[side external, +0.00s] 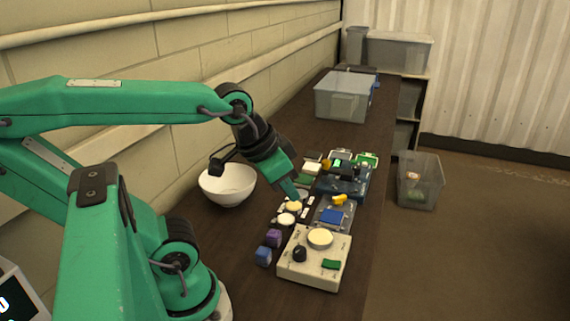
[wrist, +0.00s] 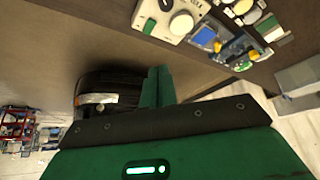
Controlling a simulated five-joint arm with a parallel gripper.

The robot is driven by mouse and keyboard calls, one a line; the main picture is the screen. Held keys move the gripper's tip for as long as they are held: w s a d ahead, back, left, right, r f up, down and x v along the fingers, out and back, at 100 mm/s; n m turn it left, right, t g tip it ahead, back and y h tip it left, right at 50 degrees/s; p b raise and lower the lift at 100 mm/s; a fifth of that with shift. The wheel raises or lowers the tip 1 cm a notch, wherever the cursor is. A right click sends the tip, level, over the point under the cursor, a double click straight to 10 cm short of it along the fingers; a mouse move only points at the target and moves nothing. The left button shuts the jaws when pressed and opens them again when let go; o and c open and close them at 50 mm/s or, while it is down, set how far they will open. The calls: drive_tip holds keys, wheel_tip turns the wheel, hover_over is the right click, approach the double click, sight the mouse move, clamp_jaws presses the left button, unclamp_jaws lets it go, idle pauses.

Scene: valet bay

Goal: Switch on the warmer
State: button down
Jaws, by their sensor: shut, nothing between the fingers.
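The warmer, as I take it, is a cream box (side external: 308,274) at the near edge of the bench, with a round pale plate (side external: 320,239), a black knob (side external: 299,254) and a green switch (side external: 331,264) on top. Whether the switch is on or off I cannot tell. In the wrist view the box (wrist: 168,34) is at the top, with its green switch (wrist: 149,26) at the left. My gripper (side external: 296,199) is shut and empty, pointing down beyond the box, over or near some pale discs. Its shut fingers also show in the wrist view (wrist: 157,82), apart from the box.
A white bowl (side external: 227,185) stands by the wall. A purple cube (side external: 273,238) and a blue cube (side external: 263,256) lie left of the box. A tray with a blue pad (side external: 334,217) and a yellow piece (side external: 339,199) lies behind it. A clear bin (side external: 343,98) stands farther back.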

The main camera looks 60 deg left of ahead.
drive_tip(key=w+m, duration=0.1)
drive_tip(key=m, duration=0.3)
drive_tip(key=m+g, duration=0.5)
drive_tip(key=m, duration=1.8)
hover_over(338, 263)
drive_tip(key=s+a, duration=0.1)
drive_tip(key=s, duration=0.1)
drive_tip(key=f, duration=0.5)
drive_tip(key=shift+w+a, duration=0.15)
drive_tip(key=shift+w, duration=0.1)
drive_tip(key=shift+f, duration=0.15)
drive_tip(key=f, duration=0.9)
drive_tip(key=w+d+f, duration=0.1)
drive_tip(key=f, duration=0.3)
drive_tip(key=shift+w+d+f, duration=0.1)
drive_tip(key=shift+f, duration=0.25)
